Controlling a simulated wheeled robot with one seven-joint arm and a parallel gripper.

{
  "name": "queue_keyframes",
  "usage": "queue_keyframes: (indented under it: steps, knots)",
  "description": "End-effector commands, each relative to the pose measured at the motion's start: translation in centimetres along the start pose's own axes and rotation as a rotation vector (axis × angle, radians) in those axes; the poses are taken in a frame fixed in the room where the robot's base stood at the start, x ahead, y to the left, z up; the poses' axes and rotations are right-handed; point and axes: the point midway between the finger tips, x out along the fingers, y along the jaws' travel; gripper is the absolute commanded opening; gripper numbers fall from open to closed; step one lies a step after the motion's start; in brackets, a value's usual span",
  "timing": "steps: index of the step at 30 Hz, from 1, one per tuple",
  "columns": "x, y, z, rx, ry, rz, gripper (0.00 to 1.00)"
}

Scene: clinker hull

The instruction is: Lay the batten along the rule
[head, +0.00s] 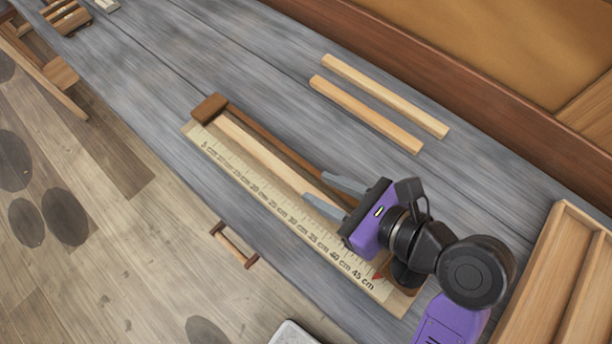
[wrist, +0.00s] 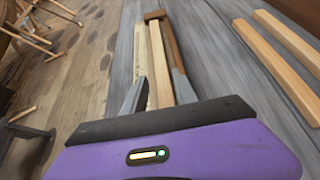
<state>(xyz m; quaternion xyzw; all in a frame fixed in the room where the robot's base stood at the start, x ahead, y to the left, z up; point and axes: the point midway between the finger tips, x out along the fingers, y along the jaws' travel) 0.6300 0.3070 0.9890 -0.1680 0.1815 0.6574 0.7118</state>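The rule (head: 290,215) is a pale board marked in centimetres, with a brown fence (head: 275,140) along its far edge and a brown stop block (head: 209,107) at its upper-left end. A pale batten (head: 262,157) lies lengthwise on it beside the fence, its far end at or very near the block; I cannot tell if they touch. It also shows in the wrist view (wrist: 158,60). My gripper (head: 314,186) is low over the rule, fingers either side of the batten and apart, with visible room between them. My gripper hides the batten's near end.
Two more battens (head: 385,95) (head: 365,114) lie on the grey bench behind the rule. A wooden tray (head: 545,255) stands at the right. A red mark (head: 378,276) shows near 45 cm. The bench left of the rule is mostly clear.

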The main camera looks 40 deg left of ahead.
Motion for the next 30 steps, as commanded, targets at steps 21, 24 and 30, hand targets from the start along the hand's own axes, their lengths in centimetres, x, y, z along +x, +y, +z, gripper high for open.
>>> queue_keyframes:
  steps: [21, 24, 30]
  knots:
    - [-2.5, 0.0, 0.0, 0.000, 0.000, 0.000, 0.34]
    - [-2.5, 0.0, 0.0, 0.000, 0.000, 0.000, 0.34]
    - [-2.5, 0.0, 0.0, 0.001, 0.000, 0.000, 0.34]
